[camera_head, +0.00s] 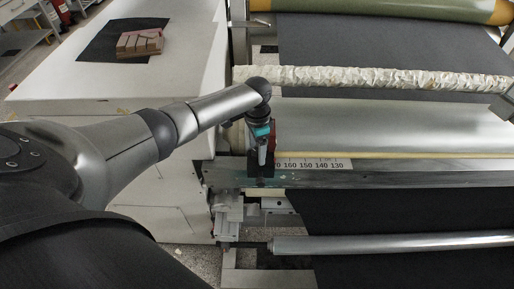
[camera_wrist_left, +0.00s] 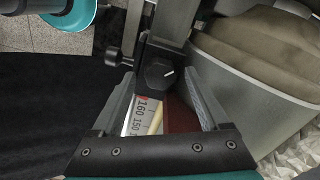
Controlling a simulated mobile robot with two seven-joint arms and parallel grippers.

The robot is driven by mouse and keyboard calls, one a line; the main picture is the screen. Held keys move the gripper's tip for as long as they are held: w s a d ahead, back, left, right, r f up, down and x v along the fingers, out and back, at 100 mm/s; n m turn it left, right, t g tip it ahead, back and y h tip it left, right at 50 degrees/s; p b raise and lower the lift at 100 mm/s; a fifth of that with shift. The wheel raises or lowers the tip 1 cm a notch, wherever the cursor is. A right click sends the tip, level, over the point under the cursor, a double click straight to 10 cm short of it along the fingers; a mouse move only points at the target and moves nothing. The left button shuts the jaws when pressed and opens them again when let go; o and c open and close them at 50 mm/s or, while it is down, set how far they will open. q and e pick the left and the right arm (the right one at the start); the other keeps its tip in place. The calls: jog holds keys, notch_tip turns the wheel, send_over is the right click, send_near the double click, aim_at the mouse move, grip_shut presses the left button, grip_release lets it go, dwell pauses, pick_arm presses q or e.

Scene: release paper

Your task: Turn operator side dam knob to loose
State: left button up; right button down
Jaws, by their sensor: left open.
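The side dam knob (camera_wrist_left: 158,74) is black with a white pointer line, and shows in the left wrist view just beyond and between my fingertips. The pointer slants up to the right in that view. My left gripper (camera_wrist_left: 160,80) is open, one finger on either side of the knob's line; I cannot tell whether they touch it. In the head view my left gripper (camera_head: 262,155) points down at the left end of the machine, beside the number scale (camera_head: 315,164). The knob cannot be made out there. My right gripper is out of view.
A dark red part (camera_wrist_left: 181,117) sits by the scale, close to the fingers. A metal roller (camera_head: 390,242) and a wrapped bar (camera_head: 380,77) cross the machine. A white table (camera_head: 100,90) at left holds a black sheet (camera_head: 95,45) with reddish blocks (camera_head: 140,42).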

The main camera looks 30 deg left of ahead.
aim_at(257, 152)
pick_arm(q)
notch_tip(257, 152, up, 15)
jog(key=shift+r+p, duration=0.15)
jog(key=shift+p, duration=0.25)
dwell(0.6)
